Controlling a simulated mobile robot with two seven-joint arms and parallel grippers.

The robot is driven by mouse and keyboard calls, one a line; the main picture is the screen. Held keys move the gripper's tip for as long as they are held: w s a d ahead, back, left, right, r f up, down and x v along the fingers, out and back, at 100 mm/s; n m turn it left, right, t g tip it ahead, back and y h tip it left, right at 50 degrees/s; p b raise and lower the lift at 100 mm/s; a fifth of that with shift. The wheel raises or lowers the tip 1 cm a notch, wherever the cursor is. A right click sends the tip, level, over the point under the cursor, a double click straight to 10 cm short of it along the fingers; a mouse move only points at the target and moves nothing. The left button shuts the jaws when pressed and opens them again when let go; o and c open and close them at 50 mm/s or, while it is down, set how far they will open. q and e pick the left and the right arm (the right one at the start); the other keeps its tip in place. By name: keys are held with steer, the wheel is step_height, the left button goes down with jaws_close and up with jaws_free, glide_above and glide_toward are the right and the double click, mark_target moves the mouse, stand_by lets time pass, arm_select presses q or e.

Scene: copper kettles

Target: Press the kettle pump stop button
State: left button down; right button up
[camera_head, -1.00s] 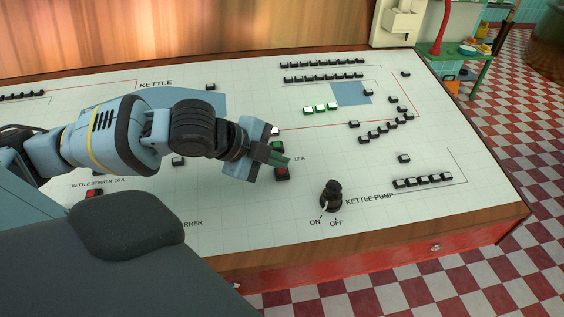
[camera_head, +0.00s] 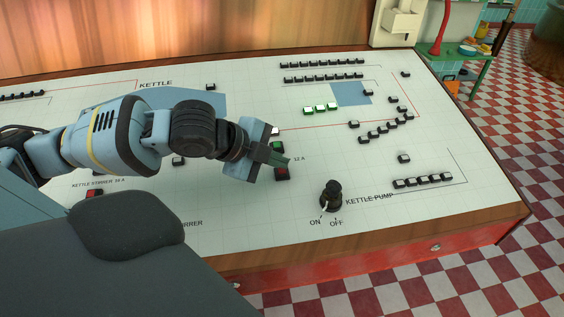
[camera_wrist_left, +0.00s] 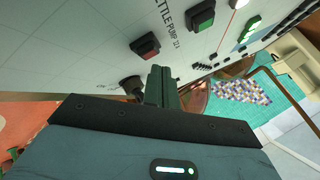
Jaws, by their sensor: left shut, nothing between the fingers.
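The white control panel has a button pair beside the "12 A" label: a green button (camera_head: 278,146) and a red button (camera_head: 282,172) in black housings. In the left wrist view the label reads "KETTLE PUMP", with the red button (camera_wrist_left: 146,43) nearer the fingers and the green button (camera_wrist_left: 202,20) beyond. My left gripper (camera_head: 287,161) is shut and empty. Its fingertips appear between the two buttons in the head view, partly covering them. In the wrist view the fingers (camera_wrist_left: 158,84) appear apart from the red button. My right gripper is not in view.
A black rotary knob (camera_head: 331,195) marked ON/OFF stands right of the red button. Another red button (camera_head: 95,193) sits at the panel's left. The panel between is flat and clear.

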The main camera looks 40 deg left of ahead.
arm_select(q)
steer(key=shift+f, duration=0.15)
steer(key=shift+f, duration=0.25)
steer(key=shift+a+f, duration=0.1)
steer(key=shift+f, duration=0.25)
stand_by(0.6)
steer(key=shift+r+p, duration=0.1)
steer(key=shift+p, duration=0.2)
steer(key=shift+r+p, duration=0.7)
steer(key=shift+p, duration=0.15)
